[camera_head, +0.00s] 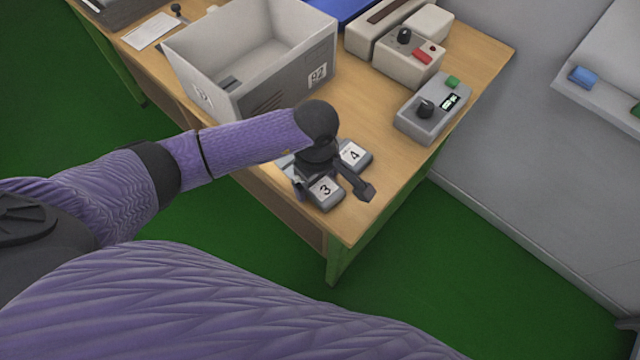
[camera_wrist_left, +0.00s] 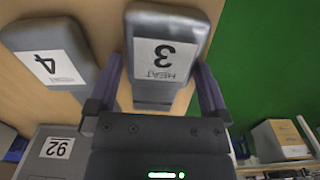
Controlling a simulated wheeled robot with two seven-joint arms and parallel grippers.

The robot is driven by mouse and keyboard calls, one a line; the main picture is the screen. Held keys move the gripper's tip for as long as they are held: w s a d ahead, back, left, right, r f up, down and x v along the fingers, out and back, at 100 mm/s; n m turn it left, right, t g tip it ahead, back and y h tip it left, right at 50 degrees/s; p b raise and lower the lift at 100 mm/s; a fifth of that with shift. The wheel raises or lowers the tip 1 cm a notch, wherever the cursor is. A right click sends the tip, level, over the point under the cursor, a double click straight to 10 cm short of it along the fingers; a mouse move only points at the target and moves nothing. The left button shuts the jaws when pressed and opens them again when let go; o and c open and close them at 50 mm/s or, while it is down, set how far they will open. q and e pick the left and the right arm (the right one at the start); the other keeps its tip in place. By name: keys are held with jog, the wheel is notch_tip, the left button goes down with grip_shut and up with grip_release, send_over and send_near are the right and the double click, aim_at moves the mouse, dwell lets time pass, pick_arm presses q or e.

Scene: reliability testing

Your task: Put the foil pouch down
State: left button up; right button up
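My left gripper (camera_head: 333,193) is over the near right corner of the table, with its fingers spread apart. In the left wrist view my left gripper (camera_wrist_left: 157,90) shows a finger on each side and nothing clearly held between them. A grey block labelled 3 (camera_head: 325,191) is under it; this block (camera_wrist_left: 165,52) lies ahead of the fingers in the wrist view, its label reading HEAT. A grey block labelled 4 (camera_head: 355,155) lies beside it, also in the wrist view (camera_wrist_left: 48,60). I cannot pick out a foil pouch for certain. My right gripper is not in view.
A grey open box marked 92 (camera_head: 253,65) stands behind my left forearm. Grey devices with knobs (camera_head: 433,108) (camera_head: 408,58) stand along the table's right side. Bare tabletop (camera_head: 372,112) lies between blocks and devices. A wall shelf (camera_head: 600,98) is at right.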

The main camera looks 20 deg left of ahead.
pick_arm(q)
jog(key=c, duration=0.9)
